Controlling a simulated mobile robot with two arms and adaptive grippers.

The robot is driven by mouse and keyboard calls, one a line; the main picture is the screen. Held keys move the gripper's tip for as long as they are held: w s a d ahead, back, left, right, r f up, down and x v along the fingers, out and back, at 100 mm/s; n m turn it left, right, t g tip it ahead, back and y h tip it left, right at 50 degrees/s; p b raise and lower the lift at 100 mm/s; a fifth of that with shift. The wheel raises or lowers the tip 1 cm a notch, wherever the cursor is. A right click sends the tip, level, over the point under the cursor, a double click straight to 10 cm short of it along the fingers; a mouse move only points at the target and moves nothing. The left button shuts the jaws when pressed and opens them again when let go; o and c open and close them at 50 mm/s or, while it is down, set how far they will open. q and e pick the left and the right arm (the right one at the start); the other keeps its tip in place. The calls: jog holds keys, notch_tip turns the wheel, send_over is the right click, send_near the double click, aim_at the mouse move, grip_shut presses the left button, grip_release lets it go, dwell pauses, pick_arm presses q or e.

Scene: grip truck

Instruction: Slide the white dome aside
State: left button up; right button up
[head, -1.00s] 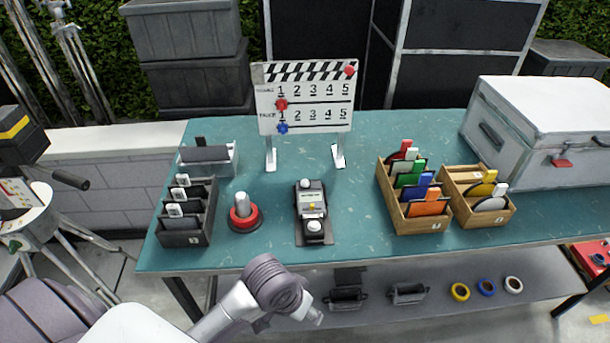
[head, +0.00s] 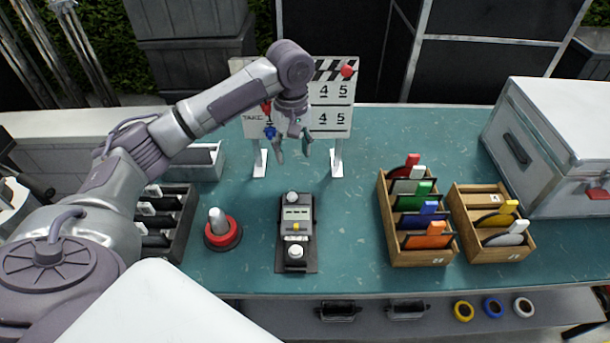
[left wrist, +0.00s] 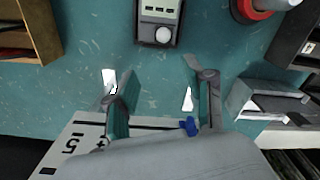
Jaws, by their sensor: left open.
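A dark device (head: 296,226) with a pale labelled panel lies on the teal table. It has a white dome (head: 292,197) at its far end and another white dome (head: 296,251) at its near end. I cannot tell which one the task means. My left gripper (head: 293,148) is open and empty above the table, beyond the device and in front of the clapperboard. In the left wrist view its fingers (left wrist: 163,85) point toward the device, and the far dome (left wrist: 163,34) shows ahead between them, not touched. My right gripper is not in view.
The clapperboard (head: 333,118) on white feet stands close behind my gripper. A red-based knob (head: 222,232) and a dark rack (head: 180,240) are left of the device. Wooden boxes (head: 432,259) with coloured cards stand right. The table between device and boxes is clear.

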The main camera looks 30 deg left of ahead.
pick_arm(q)
jog(key=p, duration=0.1)
send_over(292, 194)
jog(key=f, duration=0.6)
jog(key=shift+s+f, duration=0.1)
jog(key=shift+s, duration=0.2)
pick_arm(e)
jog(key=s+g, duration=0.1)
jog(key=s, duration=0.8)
pick_arm(q)
jog(key=f, duration=0.5)
jog(key=shift+w+f+p, duration=0.3)
jog(key=shift+p, duration=0.1)
jog(key=shift+f, duration=0.5)
jog(key=c, duration=0.8)
grip_shut()
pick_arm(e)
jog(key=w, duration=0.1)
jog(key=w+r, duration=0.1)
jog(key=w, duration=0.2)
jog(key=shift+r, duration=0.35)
